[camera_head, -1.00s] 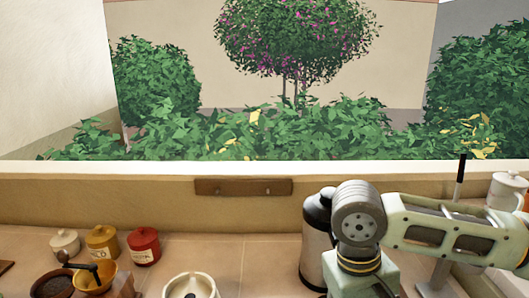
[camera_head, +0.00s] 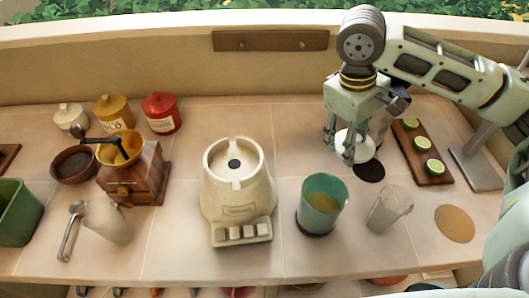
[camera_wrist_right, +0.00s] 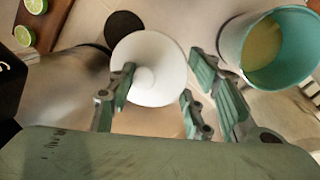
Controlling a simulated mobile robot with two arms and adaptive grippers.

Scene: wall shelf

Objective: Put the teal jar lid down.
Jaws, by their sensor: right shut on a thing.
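The teal jar lid (camera_head: 360,144) is a white round disc, also seen in the right wrist view (camera_wrist_right: 160,62). My right gripper (camera_head: 340,150) is shut on it and holds it above the counter, right of and behind the teal jar. In the wrist view the lid sits between the fingers, which partly cover its near side. The teal jar (camera_head: 322,205) stands uncovered with yellowish contents, on a dark round base. A dark flat disc (camera_head: 369,172) lies just below the lid in the head view. My left gripper is not in view.
A clear glass (camera_head: 389,210) stands right of the jar. A board with lime halves (camera_head: 436,176) and a tan round mat (camera_head: 454,224) lie further right. A dark-and-pale canister is partly hidden behind my gripper. A cream juicer (camera_head: 237,190) stands left.

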